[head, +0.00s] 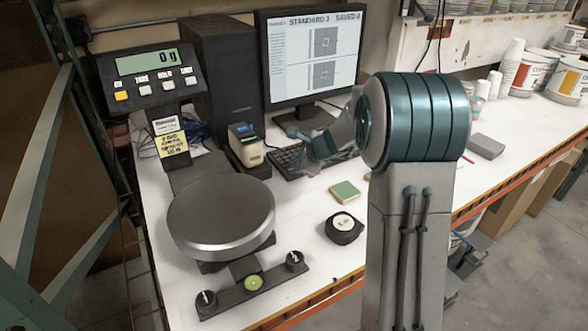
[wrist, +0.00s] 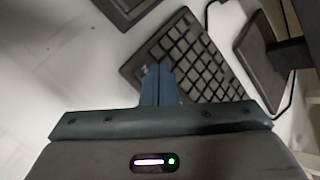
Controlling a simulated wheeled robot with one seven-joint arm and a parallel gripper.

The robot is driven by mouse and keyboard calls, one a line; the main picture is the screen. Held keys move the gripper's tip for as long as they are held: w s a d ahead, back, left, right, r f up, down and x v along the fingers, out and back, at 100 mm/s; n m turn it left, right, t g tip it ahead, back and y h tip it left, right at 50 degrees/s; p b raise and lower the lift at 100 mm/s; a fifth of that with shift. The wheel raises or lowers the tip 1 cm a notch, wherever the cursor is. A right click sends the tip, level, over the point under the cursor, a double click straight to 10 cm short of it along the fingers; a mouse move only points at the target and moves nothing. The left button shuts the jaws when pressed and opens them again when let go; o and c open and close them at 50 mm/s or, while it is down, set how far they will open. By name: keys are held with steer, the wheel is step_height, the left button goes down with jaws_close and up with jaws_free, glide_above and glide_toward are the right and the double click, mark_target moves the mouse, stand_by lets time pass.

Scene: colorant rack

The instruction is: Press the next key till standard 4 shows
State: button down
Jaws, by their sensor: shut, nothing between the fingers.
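The monitor foot (wrist: 262,62) stands right of the keyboard.

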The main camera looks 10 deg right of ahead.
stand_by(0.5)
steer(key=shift+r+p, duration=0.55)
steer(key=shift+r, duration=0.15)
steer(key=shift+r, duration=0.1)
step_height(320, 180, up, 5)
steer(key=p, duration=0.4)
stand_by(0.5)
